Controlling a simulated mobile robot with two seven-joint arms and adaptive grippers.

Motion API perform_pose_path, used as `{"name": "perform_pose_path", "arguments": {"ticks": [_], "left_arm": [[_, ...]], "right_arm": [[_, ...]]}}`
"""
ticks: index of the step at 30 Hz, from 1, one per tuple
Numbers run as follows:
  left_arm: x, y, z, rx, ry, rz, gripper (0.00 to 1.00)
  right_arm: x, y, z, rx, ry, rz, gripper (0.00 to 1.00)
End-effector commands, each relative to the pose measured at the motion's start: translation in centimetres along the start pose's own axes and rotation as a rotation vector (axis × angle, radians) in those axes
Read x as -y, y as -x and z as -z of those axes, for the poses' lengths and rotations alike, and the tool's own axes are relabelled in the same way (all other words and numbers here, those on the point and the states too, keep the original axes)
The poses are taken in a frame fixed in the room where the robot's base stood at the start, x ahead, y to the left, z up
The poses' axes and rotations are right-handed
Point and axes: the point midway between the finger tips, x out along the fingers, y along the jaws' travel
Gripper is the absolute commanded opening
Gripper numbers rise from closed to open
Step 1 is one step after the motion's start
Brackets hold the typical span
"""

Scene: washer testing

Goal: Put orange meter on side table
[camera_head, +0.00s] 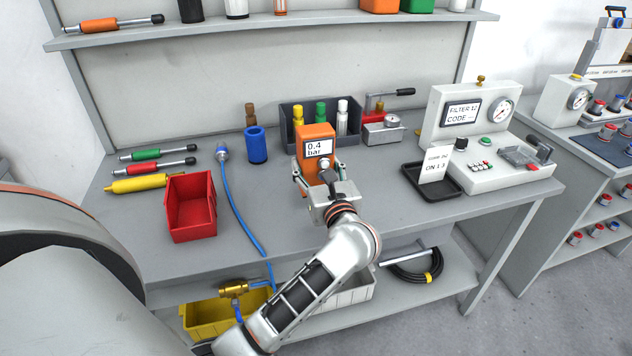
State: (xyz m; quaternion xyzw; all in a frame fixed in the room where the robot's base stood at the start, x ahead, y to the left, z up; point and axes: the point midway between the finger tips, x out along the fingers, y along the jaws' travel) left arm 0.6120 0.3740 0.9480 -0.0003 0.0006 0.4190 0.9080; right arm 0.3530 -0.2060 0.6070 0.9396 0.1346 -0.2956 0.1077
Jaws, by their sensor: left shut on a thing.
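The orange meter (317,145), a boxy block with a screen reading 0.4 bar, is upright over the middle of the grey workbench (380,215). My left gripper (322,177) is shut on the meter, with its fingers at the meter's lower sides. The gripper hides part of the meter's lower front. I cannot tell whether its base touches the bench. My right gripper is not in view. A second grey bench (560,145) stands at the right; I cannot tell if it is the side table.
A red bin (190,206), a blue cylinder (256,145) and a blue hose (241,213) are left of the meter. A dark rack (290,113) with several bottles stands behind it. A black tray (432,182) and a test unit (475,135) stand at right.

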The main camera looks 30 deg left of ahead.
Motion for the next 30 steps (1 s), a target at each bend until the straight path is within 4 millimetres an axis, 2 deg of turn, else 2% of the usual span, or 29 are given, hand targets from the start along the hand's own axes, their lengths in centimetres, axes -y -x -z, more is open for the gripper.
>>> {"name": "perform_pose_path", "arguments": {"ticks": [4,12,21,26,27,28,30], "left_arm": [[0.0,0.0,0.6,0.006,-0.001,0.000,0.12],[0.0,0.0,4.1,0.005,-0.003,0.001,0.12],[0.0,0.0,4.4,0.006,0.002,0.001,0.12],[0.0,0.0,4.8,0.005,0.001,0.000,0.12],[0.0,0.0,5.0,0.000,0.000,0.000,0.60],[0.0,0.0,5.0,0.000,0.000,0.000,0.68],[0.0,0.0,4.9,0.001,0.000,0.000,0.72]], "right_arm": [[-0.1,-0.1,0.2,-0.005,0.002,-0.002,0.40],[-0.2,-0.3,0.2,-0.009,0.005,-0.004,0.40],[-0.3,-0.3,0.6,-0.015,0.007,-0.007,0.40],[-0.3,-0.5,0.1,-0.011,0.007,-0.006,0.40],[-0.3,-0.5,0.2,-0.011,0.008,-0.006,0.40],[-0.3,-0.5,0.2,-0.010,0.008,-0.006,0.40],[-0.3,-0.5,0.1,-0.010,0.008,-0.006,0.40]]}}
